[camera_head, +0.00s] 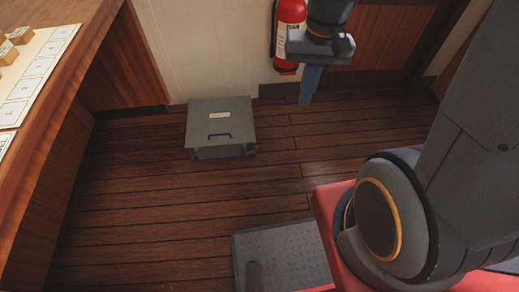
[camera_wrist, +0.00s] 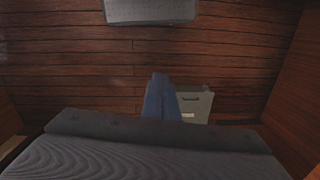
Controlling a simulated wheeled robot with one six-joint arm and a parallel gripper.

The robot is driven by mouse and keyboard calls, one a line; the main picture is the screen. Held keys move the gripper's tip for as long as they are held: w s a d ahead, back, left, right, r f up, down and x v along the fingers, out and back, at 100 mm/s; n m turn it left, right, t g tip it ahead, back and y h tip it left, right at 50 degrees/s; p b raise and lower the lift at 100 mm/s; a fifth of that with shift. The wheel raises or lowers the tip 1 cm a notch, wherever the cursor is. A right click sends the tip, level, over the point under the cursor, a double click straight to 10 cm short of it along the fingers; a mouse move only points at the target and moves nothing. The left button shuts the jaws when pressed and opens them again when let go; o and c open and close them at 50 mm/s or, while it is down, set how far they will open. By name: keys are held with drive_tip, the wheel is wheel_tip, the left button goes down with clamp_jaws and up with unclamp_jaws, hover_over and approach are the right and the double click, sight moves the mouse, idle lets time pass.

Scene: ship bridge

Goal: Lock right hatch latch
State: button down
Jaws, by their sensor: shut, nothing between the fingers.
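A grey textured metal plate (camera_head: 283,258), which looks like the hatch, lies on the floor at the bottom of the head view, cut off by the frame and partly hidden by my red base. A dark rounded shape (camera_head: 254,274) shows near its left edge; I cannot tell if it is a latch. The right latch cannot be made out. Part of the plate (camera_wrist: 150,10) also shows at the top of the wrist view. My gripper (camera_head: 306,98) hangs near the back wall, well away from the plate, its blue fingers shut and empty; they also show in the wrist view (camera_wrist: 160,78).
A grey case (camera_head: 221,122) with a dark handle stands on the plank floor left of my gripper. A red fire extinguisher (camera_head: 288,30) is at the wall behind my gripper. A wooden desk (camera_head: 60,120) lines the left side. Floor between case and plate is clear.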

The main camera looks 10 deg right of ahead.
drive_tip(key=w+d+f+m+y+b, duration=0.1)
drive_tip(key=w+f+m+b, duration=0.4)
drive_tip(key=f, duration=1.6)
drive_tip(key=w+d+f+m+y+b, duration=0.1)
drive_tip(key=w+f+m+b, duration=0.5)
drive_tip(key=w+f+b, duration=1)
drive_tip(key=w+d+f+m+y+b, duration=0.1)
drive_tip(key=w+f+m+y+b, duration=0.2)
drive_tip(key=w+f+b, duration=0.8)
wheel_tip(320, 180, down, 15)
drive_tip(key=m+b, duration=0.1)
drive_tip(key=m, duration=0.1)
drive_tip(key=shift+f+m+t, duration=0.15)
drive_tip(key=shift+m+t, duration=0.25)
drive_tip(key=b+x, duration=0.5)
drive_tip(key=x, duration=0.5)
drive_tip(key=shift+a+f, duration=0.15)
drive_tip(key=shift+f, duration=0.05)
drive_tip(key=shift+a+r+b, duration=0.35)
drive_tip(key=shift+a+r, duration=0.25)
drive_tip(key=shift+r, duration=0.3)
drive_tip(key=shift+a+r+b, duration=0.3)
drive_tip(key=shift+a+r, duration=0.35)
drive_tip(key=shift+r, duration=0.25)
drive_tip(key=shift+r+p, duration=0.2)
drive_tip(key=shift+p, duration=0.15)
